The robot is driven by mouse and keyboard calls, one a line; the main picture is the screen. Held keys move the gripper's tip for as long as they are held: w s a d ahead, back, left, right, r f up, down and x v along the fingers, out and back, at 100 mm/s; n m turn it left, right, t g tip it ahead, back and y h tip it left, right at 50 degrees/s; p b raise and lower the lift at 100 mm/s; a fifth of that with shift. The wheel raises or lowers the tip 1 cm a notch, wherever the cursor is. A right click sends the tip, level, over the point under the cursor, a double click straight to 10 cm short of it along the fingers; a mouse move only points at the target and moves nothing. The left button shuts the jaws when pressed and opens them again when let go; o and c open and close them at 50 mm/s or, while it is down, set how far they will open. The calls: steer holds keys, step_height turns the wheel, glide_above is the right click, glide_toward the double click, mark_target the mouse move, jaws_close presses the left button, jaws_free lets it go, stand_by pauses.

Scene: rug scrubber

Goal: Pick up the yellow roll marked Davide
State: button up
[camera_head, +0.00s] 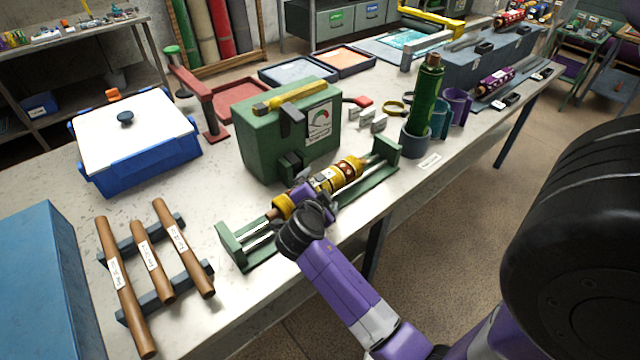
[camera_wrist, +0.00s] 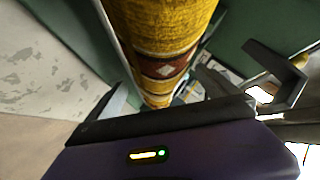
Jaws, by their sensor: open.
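A yellow patterned roll (camera_head: 346,173) with dark red bands lies on a long green cradle (camera_head: 388,152) near the table's front edge. A small white tag shows on it, but I cannot read a name. My gripper (camera_head: 300,202) is at the near-left part of the roll and hides some of it. In the wrist view the roll (camera_wrist: 160,25) runs away from the camera between my open fingers (camera_wrist: 190,88). I cannot tell how deep the roll sits between them.
A green box (camera_head: 262,145) with a gauge label stands right behind the cradle. Wooden rods on a rack (camera_head: 160,290) lie to the left. A blue bin with a white lid (camera_head: 130,130) stands behind them. A green roll (camera_head: 424,105) stands upright in a cup at the right.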

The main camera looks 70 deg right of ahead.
steer(key=shift+d+f, duration=0.1)
steer(key=shift+d, duration=0.15)
steer(key=c, duration=2)
steer(key=shift+c, duration=0.7)
